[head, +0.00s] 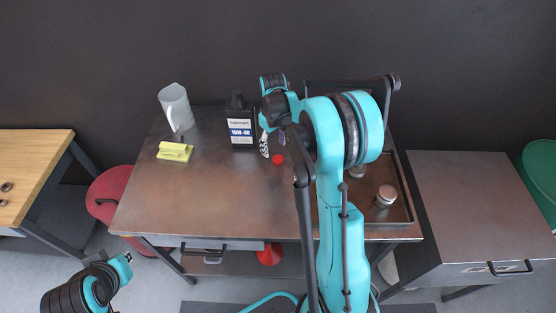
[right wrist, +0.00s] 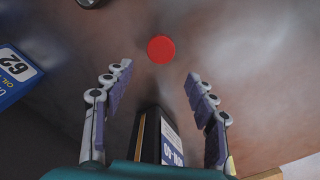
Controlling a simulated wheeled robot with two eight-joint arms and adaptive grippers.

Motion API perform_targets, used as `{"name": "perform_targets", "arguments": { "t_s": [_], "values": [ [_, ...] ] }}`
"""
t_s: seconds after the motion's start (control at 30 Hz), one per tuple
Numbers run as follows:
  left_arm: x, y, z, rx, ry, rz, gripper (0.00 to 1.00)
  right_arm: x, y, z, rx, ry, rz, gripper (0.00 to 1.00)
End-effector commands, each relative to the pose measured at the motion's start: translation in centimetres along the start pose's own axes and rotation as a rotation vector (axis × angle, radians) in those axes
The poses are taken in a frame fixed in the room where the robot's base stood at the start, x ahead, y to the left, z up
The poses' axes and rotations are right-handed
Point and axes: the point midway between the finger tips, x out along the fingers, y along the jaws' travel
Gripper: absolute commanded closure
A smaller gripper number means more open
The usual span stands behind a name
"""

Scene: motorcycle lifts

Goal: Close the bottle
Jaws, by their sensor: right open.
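The black oil bottle (head: 240,130), with a white and blue 10W-40 label, stands at the back of the metal table. Part of it also shows low in the right wrist view (right wrist: 168,140), between the bases of my fingers. A round red cap (head: 278,159) lies on the table to the bottle's right, apart from it. The cap lies just beyond my fingertips in the right wrist view (right wrist: 161,48). My right gripper (head: 268,146) is open and empty beside the bottle, in the right wrist view (right wrist: 158,72) too. The bottle's mouth is not clear. My left gripper is not visible.
A grey jug (head: 176,107) and yellow notes (head: 174,152) are on the table's left. A dark tray (head: 406,217) with a jar (head: 385,196) is at the right. A blue oil container (right wrist: 14,74) shows in the right wrist view. The table's front middle is clear.

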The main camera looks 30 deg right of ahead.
Motion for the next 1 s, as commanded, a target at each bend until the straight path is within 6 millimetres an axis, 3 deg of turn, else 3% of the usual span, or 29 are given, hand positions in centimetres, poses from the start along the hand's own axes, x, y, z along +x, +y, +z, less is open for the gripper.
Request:
{"name": "perform_targets", "arguments": {
  "t_s": [0.23,0.37,0.7,0.9,1.0],
  "values": [
    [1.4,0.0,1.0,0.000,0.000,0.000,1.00,3.3,0.3,1.6,0.003,0.000,0.000,0.43],
    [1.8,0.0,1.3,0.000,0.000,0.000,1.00,4.9,0.2,1.5,0.001,0.000,0.000,0.43],
    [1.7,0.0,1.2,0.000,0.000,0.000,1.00,5.0,0.2,1.5,0.000,0.000,0.000,0.43],
    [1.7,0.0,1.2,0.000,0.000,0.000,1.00,5.0,0.2,1.5,0.000,0.000,0.000,0.75],
    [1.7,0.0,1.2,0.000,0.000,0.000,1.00,5.0,0.2,1.5,0.000,0.000,0.000,0.75]
  ]
}}
